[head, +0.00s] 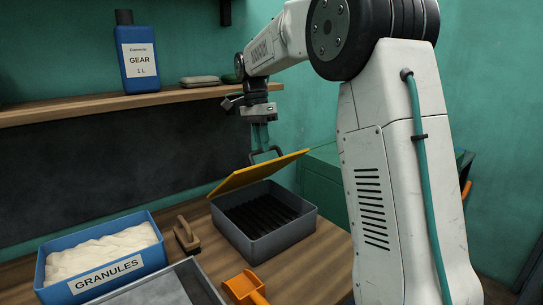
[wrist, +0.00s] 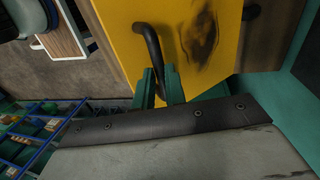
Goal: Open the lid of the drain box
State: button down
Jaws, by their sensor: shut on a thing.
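The drain box (head: 264,240) is a grey open-topped box on the wooden bench, with dark slats inside. Its yellow lid (head: 250,175) is tilted up, raised on the right and low at the left, so the inside shows. A dark bar handle (head: 277,150) stands on the lid. My gripper (head: 262,146) is above the lid with its teal fingers down at the handle. In the wrist view, my gripper (wrist: 160,84) is shut on the dark handle (wrist: 152,45), and the yellow lid (wrist: 225,45) bears a dark stain.
A blue tray of granules (head: 157,257), a wooden-handled tool (head: 187,235), a grey tray (head: 165,287) and an orange scoop (head: 243,287) crowd the bench near the box. A shelf (head: 95,105) with a blue bottle (head: 139,58) runs along the wall behind, close to my gripper.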

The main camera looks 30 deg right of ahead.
jog(key=shift+w+a+r, duration=0.1)
jog(key=shift+w+r, duration=0.1)
jog(key=shift+w, duration=0.5)
jog(key=shift+w+r, duration=0.15)
jog(key=shift+w, duration=0.55)
jog(key=shift+a, duration=0.1)
jog(key=c, duration=1.7)
grip_release()
jog(key=shift+c, duration=0.2)
jog(key=shift+o, duration=1.4)
jog(key=shift+w+f, duration=0.2)
jog(key=shift+w, duration=0.05)
jog(key=shift+s+r, duration=0.15)
jog(key=shift+r, duration=0.05)
